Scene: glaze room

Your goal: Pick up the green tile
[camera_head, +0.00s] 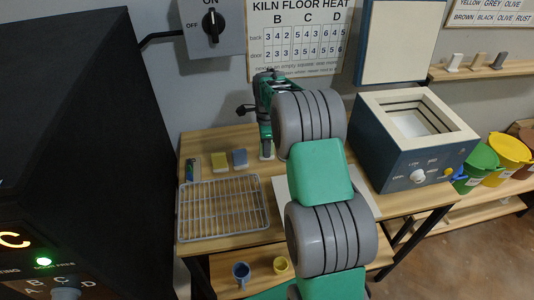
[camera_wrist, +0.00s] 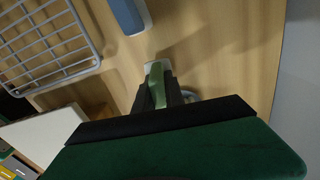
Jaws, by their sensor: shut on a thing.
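The green tile (camera_wrist: 157,92) is between my gripper's dark fingers in the wrist view, with a pale end beyond the fingertips. My gripper (camera_wrist: 160,98) is shut on it. In the head view my gripper (camera_head: 265,139) is over the back part of the wooden table, right of a blue tile. A pale end of the green tile (camera_head: 267,151) shows below the fingers there; the rest is hidden. I cannot tell whether the tile touches the table.
A kiln with an open top (camera_head: 415,140) stands on the right. A large black body (camera_head: 70,130) fills the left.

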